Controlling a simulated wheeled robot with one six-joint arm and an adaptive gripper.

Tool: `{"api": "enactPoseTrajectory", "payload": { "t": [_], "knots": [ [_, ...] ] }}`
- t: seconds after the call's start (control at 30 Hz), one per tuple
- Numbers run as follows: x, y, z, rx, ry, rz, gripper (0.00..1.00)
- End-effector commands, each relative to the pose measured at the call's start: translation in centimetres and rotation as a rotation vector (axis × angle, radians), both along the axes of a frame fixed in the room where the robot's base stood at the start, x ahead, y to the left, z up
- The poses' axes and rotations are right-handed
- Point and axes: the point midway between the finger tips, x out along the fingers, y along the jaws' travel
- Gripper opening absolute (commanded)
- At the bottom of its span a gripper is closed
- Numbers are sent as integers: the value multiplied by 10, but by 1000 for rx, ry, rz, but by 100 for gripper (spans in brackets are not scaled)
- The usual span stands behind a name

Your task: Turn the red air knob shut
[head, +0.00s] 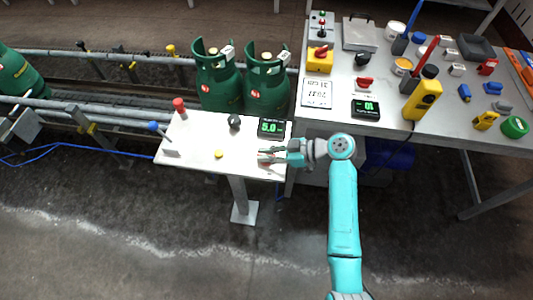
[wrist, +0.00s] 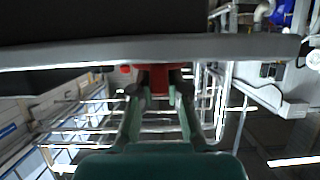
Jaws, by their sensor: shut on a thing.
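My gripper (head: 272,157) reaches in from the right over the right end of the small white table (head: 195,136). In the wrist view its two fingers (wrist: 159,93) stand on either side of a red knob (wrist: 160,76) and are shut on it. The knob sits under a pale edge that crosses the view. In the head view the fingers mostly hide the knob, and only a little red shows between them. Which way the knob is turned cannot be told.
A bench (head: 445,125) full of tools is at the right.

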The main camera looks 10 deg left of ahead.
Motion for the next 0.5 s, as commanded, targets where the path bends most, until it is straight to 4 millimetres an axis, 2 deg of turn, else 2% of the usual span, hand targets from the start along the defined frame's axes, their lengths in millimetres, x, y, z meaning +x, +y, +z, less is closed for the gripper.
{"api": "enactPoseTrajectory", "payload": {
  "t": [0.27,0.5],
  "knots": [
    [-1,0,0,1,-1,-67,0],
    [-2,0,0,0,-1,-232,0]
  ]
}}
